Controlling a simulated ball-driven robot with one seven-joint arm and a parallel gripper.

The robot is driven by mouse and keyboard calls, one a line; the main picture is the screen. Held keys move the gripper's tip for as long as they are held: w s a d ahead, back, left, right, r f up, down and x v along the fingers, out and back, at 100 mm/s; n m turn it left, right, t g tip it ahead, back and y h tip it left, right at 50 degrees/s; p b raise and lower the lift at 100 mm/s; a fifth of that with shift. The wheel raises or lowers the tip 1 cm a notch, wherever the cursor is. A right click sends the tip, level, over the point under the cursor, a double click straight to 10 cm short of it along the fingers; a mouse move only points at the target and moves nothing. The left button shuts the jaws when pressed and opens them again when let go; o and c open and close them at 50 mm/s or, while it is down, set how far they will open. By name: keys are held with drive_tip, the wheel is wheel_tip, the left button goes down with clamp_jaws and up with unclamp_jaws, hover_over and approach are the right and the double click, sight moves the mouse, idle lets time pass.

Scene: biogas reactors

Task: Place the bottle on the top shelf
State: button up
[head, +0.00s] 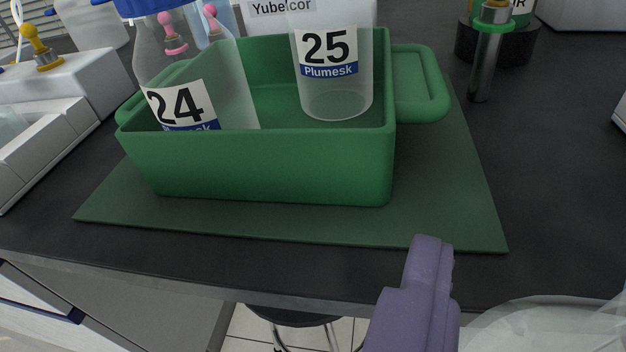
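Two clear bottles stand in a green bin (270,160) on the bench. The bottle labelled 24 (235,95) is at the left, tilted in the picture, with a blue cap partly cut off by the top edge. The bottle labelled 25 Plumesk (335,95) is at the right of the bin, its top out of view. My purple gripper (432,245) is low in the picture, in front of the bin and apart from both bottles. Its fingers overlap from this angle, so whether they are open is unclear. No top shelf shows.
The bin sits on a dark green mat (455,190) near the front edge of the black bench (555,160). A metal cylinder (486,65) stands at the right back, and white equipment (60,80) at the left. A stool (293,315) is below the bench. A translucent object (550,330) is at bottom right.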

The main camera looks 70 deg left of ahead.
drive_tip(key=s+a+r+n+g+y+p, duration=0.2)
drive_tip(key=s+a+r+n+p, duration=0.1)
drive_tip(key=s+r, duration=0.2)
drive_tip(key=shift+g+y, duration=0.3)
drive_tip(key=w+a+f+b, duration=0.1)
drive_tip(key=w+f+b, duration=0.1)
drive_tip(key=w+b, duration=0.3)
drive_tip(key=w+a+f+b, duration=0.1)
drive_tip(key=w+b, duration=0.3)
drive_tip(key=b, duration=0.2)
drive_tip(key=w+a+f+b, duration=0.2)
drive_tip(key=w+b, duration=0.3)
drive_tip(key=shift+w+f, duration=0.35)
drive_tip(key=shift+r, duration=0.15)
drive_tip(key=o, duration=1.3)
drive_tip(key=shift+c, duration=0.2)
